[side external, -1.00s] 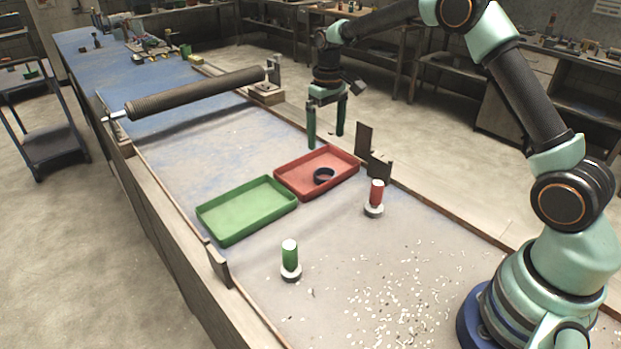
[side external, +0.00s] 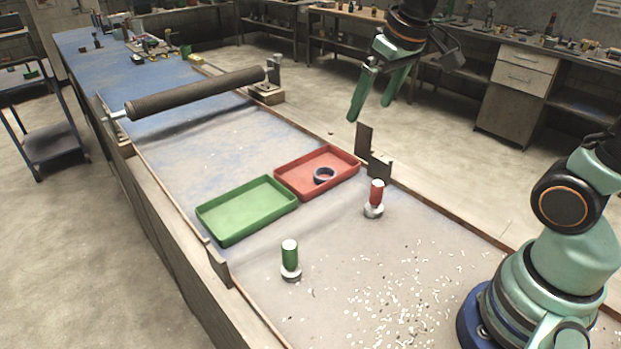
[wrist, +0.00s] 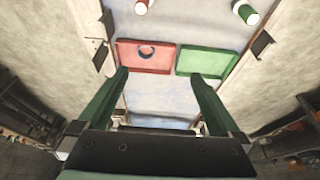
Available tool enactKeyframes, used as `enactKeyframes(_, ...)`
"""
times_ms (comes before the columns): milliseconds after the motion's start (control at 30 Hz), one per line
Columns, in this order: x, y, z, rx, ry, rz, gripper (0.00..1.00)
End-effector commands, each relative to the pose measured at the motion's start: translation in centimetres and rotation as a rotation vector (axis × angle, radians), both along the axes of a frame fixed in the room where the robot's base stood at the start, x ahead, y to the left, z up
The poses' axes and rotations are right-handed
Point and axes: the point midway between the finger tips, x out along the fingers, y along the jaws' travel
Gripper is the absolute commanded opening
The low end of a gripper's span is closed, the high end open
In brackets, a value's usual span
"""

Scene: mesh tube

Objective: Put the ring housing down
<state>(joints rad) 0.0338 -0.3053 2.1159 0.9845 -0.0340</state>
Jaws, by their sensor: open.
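The ring housing (side external: 324,175) is a small dark ring lying in the red tray (side external: 290,190), toward its near right part. In the wrist view the ring housing (wrist: 147,51) shows near the top edge of the red tray (wrist: 124,58). My gripper (side external: 371,112) is open and empty. It is raised high above the bench's right edge, well clear of the tray. The wrist view shows the two green fingers (wrist: 160,75) spread wide with nothing between them.
A green tray (side external: 246,210) stands left of the red one and is empty. A red-and-white post (side external: 376,194) and a green-and-white post (side external: 290,256) stand nearer. Dark brackets (side external: 364,138) rise at the right edge. A mesh roller (side external: 195,93) spans the bench farther back.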

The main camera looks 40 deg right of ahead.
Motion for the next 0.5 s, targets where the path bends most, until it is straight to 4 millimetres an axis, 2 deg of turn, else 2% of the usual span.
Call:
enactKeyframes(33,-1.4,0.3,0.1,0.001,-0.029,0.002,1.0)
enactKeyframes(200,-4.9,0.9,-0.6,0.006,-0.097,0.004,1.0)
enactKeyframes(333,-6.5,1.1,-1.3,0.01,-0.13,0.003,1.0)
enactKeyframes(500,-7.2,1.2,-1.7,0.011,-0.146,0.003,1.0)
